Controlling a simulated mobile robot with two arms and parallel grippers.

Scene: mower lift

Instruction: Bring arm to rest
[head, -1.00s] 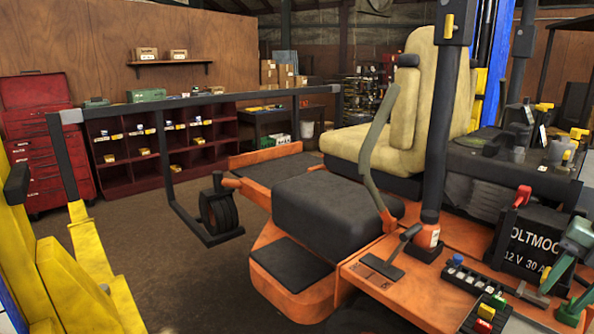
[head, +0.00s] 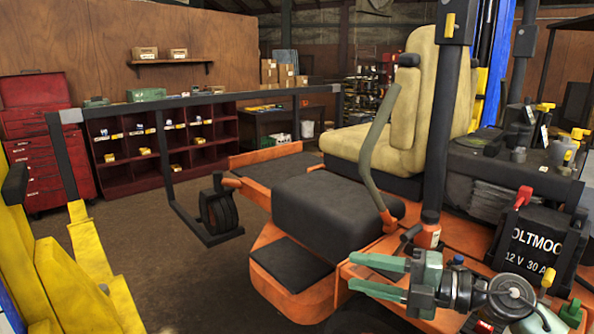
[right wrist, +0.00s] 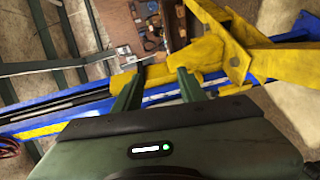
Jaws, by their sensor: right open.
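My right gripper (head: 362,276) is in the lower right of the head view, with its green fingers pointing left and apart, holding nothing. It is above the orange deck (head: 468,243) of the mower, to the right of the black footrest pad. In the right wrist view the two fingers (right wrist: 157,92) also show apart with nothing between them; yellow and blue lift parts (right wrist: 215,58) lie beyond them. My left gripper does not show in either view.
A battery (head: 533,243) marked 12 V stands close to the right arm. The grey control lever (head: 378,145) and beige seat (head: 405,110) are behind the gripper. A yellow lift post (head: 85,285) is at the left. Open floor (head: 185,275) lies between.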

